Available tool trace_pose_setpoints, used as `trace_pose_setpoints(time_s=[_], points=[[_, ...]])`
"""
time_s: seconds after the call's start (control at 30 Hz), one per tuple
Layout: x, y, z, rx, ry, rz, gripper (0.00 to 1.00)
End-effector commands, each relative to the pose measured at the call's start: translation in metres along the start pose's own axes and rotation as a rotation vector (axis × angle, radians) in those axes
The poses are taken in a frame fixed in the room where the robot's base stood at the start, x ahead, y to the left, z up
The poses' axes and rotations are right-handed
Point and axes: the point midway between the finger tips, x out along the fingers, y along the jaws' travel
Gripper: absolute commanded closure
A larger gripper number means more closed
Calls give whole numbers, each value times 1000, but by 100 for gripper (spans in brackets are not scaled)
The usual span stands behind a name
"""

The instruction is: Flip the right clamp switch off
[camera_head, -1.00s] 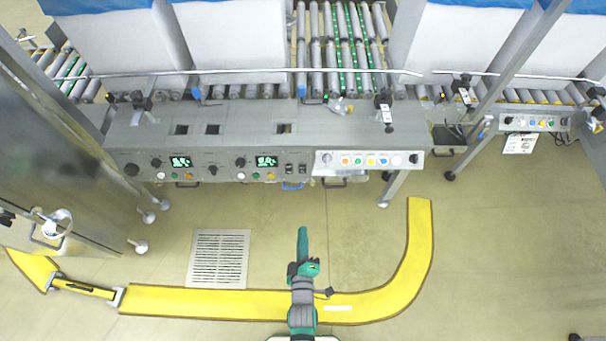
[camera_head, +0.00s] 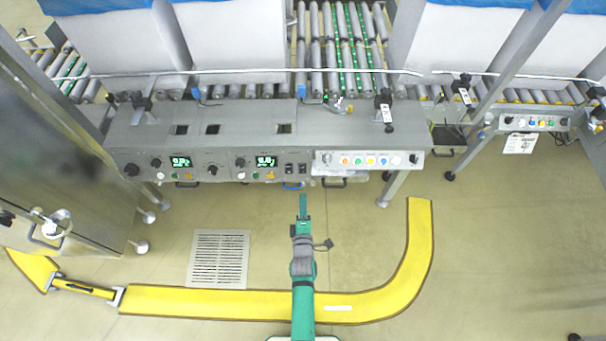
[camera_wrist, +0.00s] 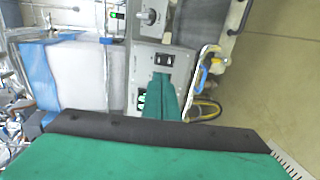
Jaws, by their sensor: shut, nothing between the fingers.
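Two small dark rocker switches sit side by side on the front of the grey control panel in the head view, the left one (camera_head: 289,169) and the right one (camera_head: 302,169). The right one is the right clamp switch. Their on or off position is too small to read. My gripper (camera_head: 303,203) is shut and empty, pointing at the panel from in front and below the switches, apart from them. In the wrist view the closed green fingers (camera_wrist: 164,88) reach towards the panel, with a dark switch (camera_wrist: 163,60) just beyond the tips. The fingers hide part of the panel there.
Left of the switches are a green-lit display (camera_head: 266,161) and black knobs. To the right is a pale button panel (camera_head: 369,161) with coloured buttons. A blue handle (camera_head: 292,186) juts out below the switches. A roller conveyor (camera_head: 340,45) runs behind.

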Motion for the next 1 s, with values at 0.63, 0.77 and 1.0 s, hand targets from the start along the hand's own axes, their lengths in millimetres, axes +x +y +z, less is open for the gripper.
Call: trace_pose_setpoints(time_s=[0.63,0.77,1.0], points=[[98,1,0,1,0,1,100],[116,2,0,1,0,2,100],[133,0,0,1,0,0,100]])
